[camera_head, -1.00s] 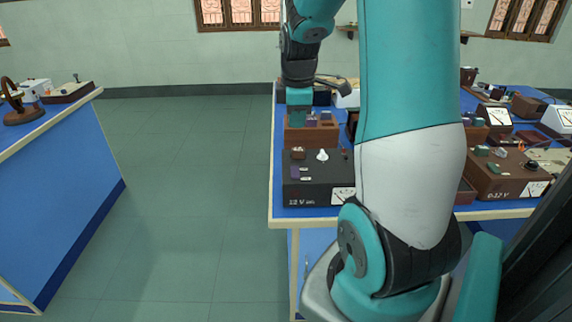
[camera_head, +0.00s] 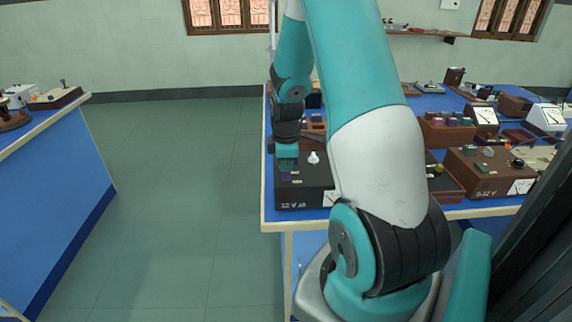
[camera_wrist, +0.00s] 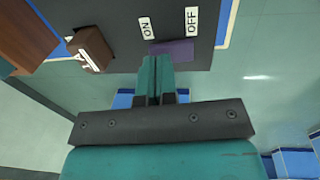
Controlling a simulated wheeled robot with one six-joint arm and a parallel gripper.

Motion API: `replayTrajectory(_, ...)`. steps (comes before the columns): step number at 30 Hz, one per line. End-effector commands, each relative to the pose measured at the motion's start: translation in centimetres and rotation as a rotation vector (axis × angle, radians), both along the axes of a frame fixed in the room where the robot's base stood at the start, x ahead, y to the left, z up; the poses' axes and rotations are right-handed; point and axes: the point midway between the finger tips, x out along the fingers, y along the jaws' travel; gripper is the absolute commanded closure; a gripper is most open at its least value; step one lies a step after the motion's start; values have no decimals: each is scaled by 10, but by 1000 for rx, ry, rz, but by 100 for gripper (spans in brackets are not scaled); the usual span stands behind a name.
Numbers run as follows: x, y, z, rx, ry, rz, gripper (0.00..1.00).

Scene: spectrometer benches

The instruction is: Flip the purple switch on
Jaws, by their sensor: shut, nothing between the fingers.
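The purple switch (camera_wrist: 178,50) sits on the dark box (camera_wrist: 125,15) in the wrist view, between the ON label (camera_wrist: 146,28) and the OFF label (camera_wrist: 192,21). My gripper (camera_wrist: 156,60) is shut and empty. Its fingertips are at the switch's lower left, overlapping its edge in the picture; whether they touch it I cannot tell. In the head view my gripper (camera_head: 287,166) is over the left part of the black 12 V box (camera_head: 308,197), and the switch is mostly hidden beneath it.
A white knob (camera_head: 314,158) stands on the black box, right of my gripper. A brown block (camera_wrist: 92,48) shows in the wrist view. Brown instruments (camera_head: 490,172) and meters crowd the blue bench to the right. The floor (camera_head: 190,180) left of the bench is clear.

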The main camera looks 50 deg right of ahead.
Motion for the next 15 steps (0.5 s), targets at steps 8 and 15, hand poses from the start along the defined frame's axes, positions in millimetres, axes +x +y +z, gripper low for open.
replayTrajectory(8,1,-1,-8,0,0,0,100)
replayTrajectory(15,1,-1,-7,5,4,-1,100)
